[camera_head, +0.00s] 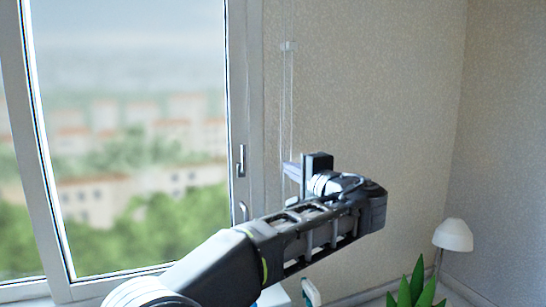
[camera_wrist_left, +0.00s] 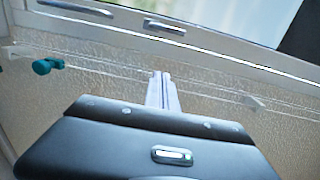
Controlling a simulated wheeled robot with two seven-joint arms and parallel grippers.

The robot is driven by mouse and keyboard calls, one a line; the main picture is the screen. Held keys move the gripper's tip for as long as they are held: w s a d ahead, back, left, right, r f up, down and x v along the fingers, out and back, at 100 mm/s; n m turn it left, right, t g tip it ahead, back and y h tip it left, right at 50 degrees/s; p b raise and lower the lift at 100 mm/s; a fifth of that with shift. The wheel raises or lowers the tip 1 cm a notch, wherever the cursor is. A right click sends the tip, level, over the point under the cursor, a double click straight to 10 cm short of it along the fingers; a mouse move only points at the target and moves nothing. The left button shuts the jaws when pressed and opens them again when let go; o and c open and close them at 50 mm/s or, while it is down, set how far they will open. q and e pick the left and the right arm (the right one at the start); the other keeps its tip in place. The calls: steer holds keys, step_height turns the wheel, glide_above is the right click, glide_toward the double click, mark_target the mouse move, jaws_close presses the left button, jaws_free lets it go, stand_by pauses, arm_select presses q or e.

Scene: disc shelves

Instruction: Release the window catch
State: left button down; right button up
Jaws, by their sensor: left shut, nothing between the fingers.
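The window (camera_head: 130,150) fills the left of the head view, with a light frame. A small dark and silver fitting (camera_head: 241,161), which may be the catch, sits on its right upright; it also shows in the wrist view (camera_wrist_left: 165,27). Below it is a longer handle (camera_head: 243,211), partly behind my arm, seen at the wrist view's top left (camera_wrist_left: 75,8). I cannot tell for certain which is the catch. My left gripper (camera_head: 287,170) is shut and empty, to the right of the frame; its fingers (camera_wrist_left: 160,78) point towards the frame, apart from both fittings.
Thin clear rods or tracks run along the wall beside the window, with a small white bracket (camera_head: 288,46). A teal knob (camera_wrist_left: 47,66) is on the wall at the left in the wrist view. A lamp (camera_head: 453,235) and a plant (camera_head: 416,290) stand at lower right.

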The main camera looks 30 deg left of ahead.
arm_select(q)
steer(key=shift+s+a+r, duration=0.2)
steer(key=shift+s+r, duration=0.1)
steer(key=shift+r, duration=0.15)
steer(key=shift+w+a, duration=0.1)
steer(key=a+p, duration=0.1)
steer(key=a, duration=0.2)
steer(key=w+a+p, duration=0.1)
steer(key=a+p, duration=0.1)
steer(key=a, duration=0.2)
steer(key=w+a+p, duration=0.1)
steer(key=a+p, duration=0.1)
steer(key=a, duration=0.2)
steer(key=shift+w+a, duration=0.1)
steer(key=shift+w, duration=0.05)
